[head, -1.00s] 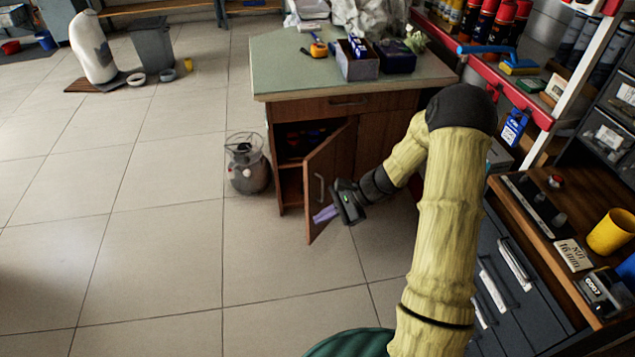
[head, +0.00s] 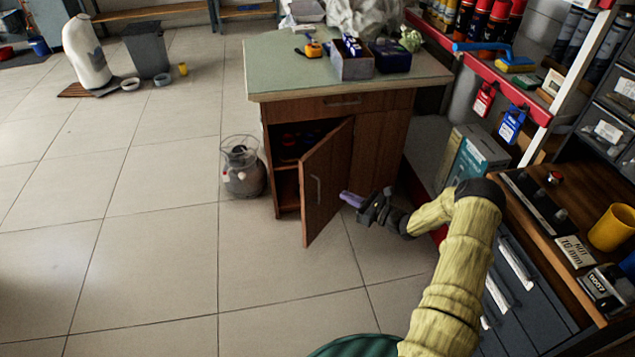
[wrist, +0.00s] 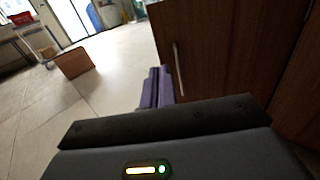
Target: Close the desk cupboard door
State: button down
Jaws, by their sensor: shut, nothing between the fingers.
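The desk cupboard door (head: 326,182) stands open, swung out toward me from the wooden desk (head: 384,140). Its outer face has a vertical metal handle (head: 317,190) and faces right. Dark shelves show inside the cupboard (head: 287,182) to the left of the door. My gripper (head: 345,198) is shut and empty, just right of the door's outer face. In the wrist view its purple fingers (wrist: 157,88) point ahead, beside the door (wrist: 205,50) with its handle (wrist: 178,70). I cannot tell whether they touch the door.
Boxes (head: 470,155) stand on the floor to the right, and a drawer cabinet (head: 520,285) is at the near right.

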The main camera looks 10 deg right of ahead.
aim_at(306, 176)
jog(key=b+x, duration=0.5)
jog(key=x, duration=0.8)
jog(key=shift+a+f, duration=0.15)
jog(key=shift+a, duration=0.05)
jog(key=shift+w+a, duration=0.25)
jog(key=shift+w, duration=0.05)
jog(key=shift+w, duration=0.15)
